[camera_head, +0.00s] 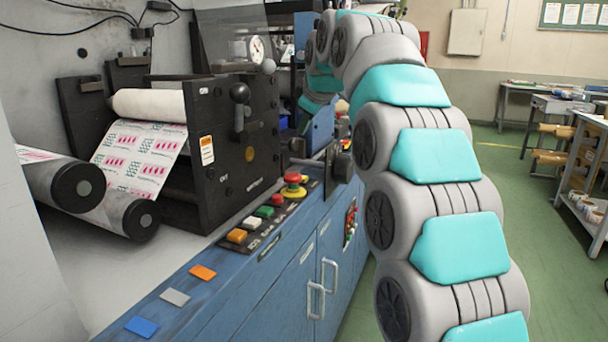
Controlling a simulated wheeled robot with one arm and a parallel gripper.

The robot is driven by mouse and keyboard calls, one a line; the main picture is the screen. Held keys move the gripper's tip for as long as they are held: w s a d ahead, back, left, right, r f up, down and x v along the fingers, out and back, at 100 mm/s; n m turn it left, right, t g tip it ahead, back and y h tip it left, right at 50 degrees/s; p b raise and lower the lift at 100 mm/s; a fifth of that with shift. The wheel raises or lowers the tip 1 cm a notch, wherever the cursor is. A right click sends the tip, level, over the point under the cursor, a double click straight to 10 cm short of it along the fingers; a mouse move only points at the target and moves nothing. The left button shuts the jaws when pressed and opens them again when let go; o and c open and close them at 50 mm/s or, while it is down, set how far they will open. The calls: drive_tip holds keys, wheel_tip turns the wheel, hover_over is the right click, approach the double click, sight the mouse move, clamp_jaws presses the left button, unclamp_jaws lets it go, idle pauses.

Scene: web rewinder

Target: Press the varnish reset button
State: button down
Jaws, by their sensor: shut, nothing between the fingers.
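A row of push buttons sits on a dark panel on the blue cabinet's ledge. It holds an orange button (237,236), a white button (251,223), a green button (264,212) and a red button (277,200). A red mushroom button (293,179) on a yellow base stands beyond them. Their labels are too small to read, so I cannot tell which one is the varnish reset. A second small button panel (350,222) is on the cabinet front. My arm rises on the right and bends away at the top; its gripper end cannot be made out behind the machine.
White door handles (315,300) stick out from the cabinet front. The green floor (535,240) at right is open, with a shelf rack (583,190) at the far right.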

sight(305, 179)
drive_tip(key=shift+f, duration=0.15)
drive_tip(key=shift+f+b, duration=2.1)
drive_tip(key=shift+f, duration=2.15)
drive_tip(key=shift+f, duration=0.1)
drive_tip(key=shift+f, duration=0.3)
drive_tip(key=shift+f+b, duration=0.45)
drive_tip(key=shift+f, duration=0.1)
drive_tip(key=shift+r+p, duration=0.55)
drive_tip(key=shift+r, duration=0.4)
